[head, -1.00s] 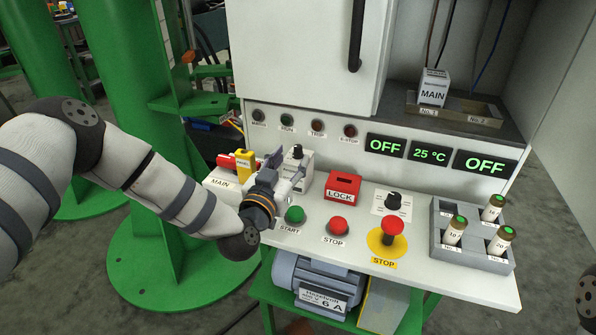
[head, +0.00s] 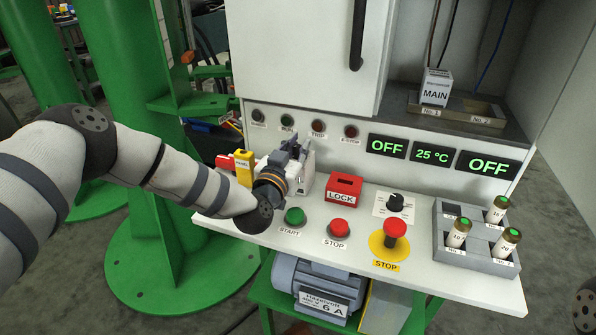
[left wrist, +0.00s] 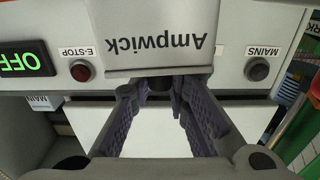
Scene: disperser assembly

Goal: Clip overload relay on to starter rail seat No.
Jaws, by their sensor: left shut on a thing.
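My left gripper (head: 290,152) is above the panel's left part, shut on a pale grey box, the overload relay (head: 307,172). The gripper hides part of it in the head view. In the left wrist view the relay (left wrist: 158,30) shows a face with "Ampwick" upside down, at the tips of the fingers (left wrist: 160,88). The starter rail (head: 455,112) is a tray in the cabinet at the back right. A "MAIN" block (head: 436,88) stands at seat No. 1. Seat No. 2 (head: 482,112) looks empty. My right gripper is out of view.
The red LOCK block (head: 343,188), green START (head: 295,216), red STOP (head: 338,228) and emergency stop (head: 396,230) stand on the panel. A grey holder (head: 450,249) with cartridges is at right. The cabinet door (head: 310,60) is left of the rail; wires hang above it.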

